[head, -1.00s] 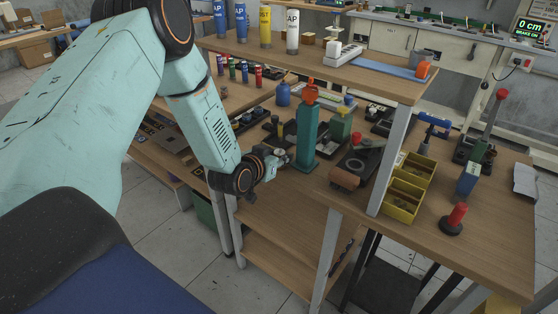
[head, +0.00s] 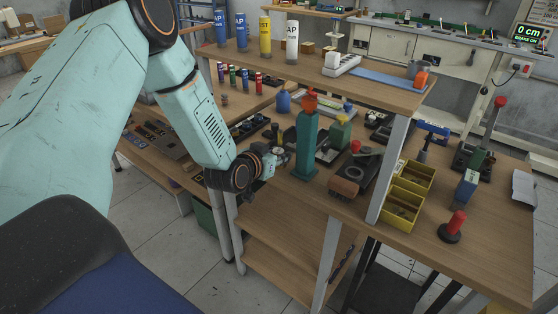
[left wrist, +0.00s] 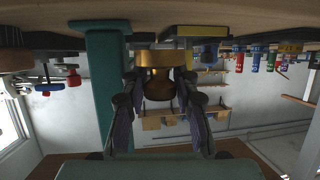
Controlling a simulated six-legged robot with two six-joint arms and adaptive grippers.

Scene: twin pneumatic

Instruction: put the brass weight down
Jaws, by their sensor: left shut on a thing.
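The brass weight (left wrist: 158,82) is a small round golden piece with a wider band at one end. It shows between the fingers in the left wrist view, where the bench top is along the upper edge. My left gripper (left wrist: 160,97) is shut on it, one finger on each side. In the head view my left gripper (head: 281,157) is low over the bench's front edge, left of the teal post. The weight is hard to make out there. I cannot tell whether it touches the bench top. My right gripper is out of view.
The teal post (head: 306,140) with an orange top stands close beside the gripper. A raised shelf (head: 330,77) with several spray cans is behind. Bare wood lies in front of the post.

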